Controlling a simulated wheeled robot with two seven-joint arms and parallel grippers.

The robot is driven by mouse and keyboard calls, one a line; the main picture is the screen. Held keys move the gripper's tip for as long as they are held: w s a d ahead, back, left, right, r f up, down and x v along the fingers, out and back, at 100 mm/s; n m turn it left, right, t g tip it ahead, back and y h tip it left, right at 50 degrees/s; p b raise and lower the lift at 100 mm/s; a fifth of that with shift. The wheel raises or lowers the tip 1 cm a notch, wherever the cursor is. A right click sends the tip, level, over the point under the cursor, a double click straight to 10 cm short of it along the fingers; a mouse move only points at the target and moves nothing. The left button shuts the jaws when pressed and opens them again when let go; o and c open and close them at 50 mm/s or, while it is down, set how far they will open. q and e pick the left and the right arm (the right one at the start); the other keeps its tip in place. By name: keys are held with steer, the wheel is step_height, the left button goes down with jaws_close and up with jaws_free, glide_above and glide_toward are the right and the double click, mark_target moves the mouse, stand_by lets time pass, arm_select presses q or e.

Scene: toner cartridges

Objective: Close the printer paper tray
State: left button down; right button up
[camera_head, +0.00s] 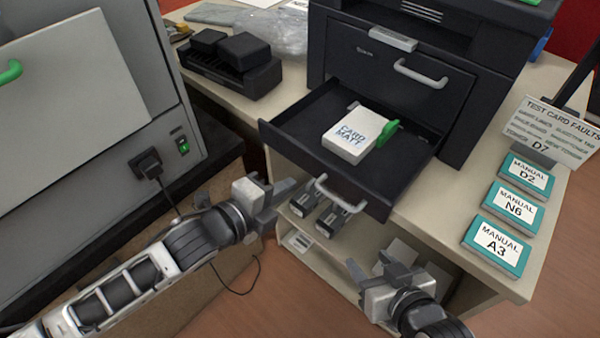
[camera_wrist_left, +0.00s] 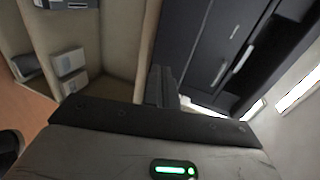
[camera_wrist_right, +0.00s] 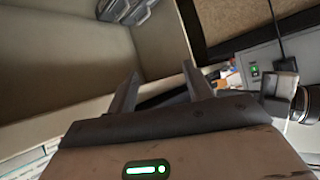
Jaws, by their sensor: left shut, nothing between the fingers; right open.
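The dark printer (camera_head: 410,70) stands on the desk, and its paper tray (camera_head: 290,130) is pulled out toward me. A white pack marked CARD MATT (camera_head: 350,138) lies in the tray beside a green tab (camera_head: 387,133). The tray has a grey handle (camera_head: 340,196) on its front. My left gripper (camera_head: 272,196) is shut and empty, left of the tray front and apart from the handle. My right gripper (camera_head: 372,268) is open and empty, below and in front of the tray. It also shows in the right wrist view (camera_wrist_right: 158,90), with its fingers apart.
A second grey handle (camera_head: 420,73) is on the printer's front above the tray. Several manuals (camera_head: 505,205) lie on the desk at right, near a sign (camera_head: 550,128). A black device (camera_head: 230,65) stands left of the printer. Shelves under the desk hold cartridges (camera_head: 335,215). A grey machine (camera_head: 90,110) fills the left.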

mark_target(311, 167)
arm_select(q)
steer(key=x, duration=0.2)
steer(key=r+x, duration=0.1)
steer(key=x, duration=0.1)
steer(key=shift+w+d, duration=0.35)
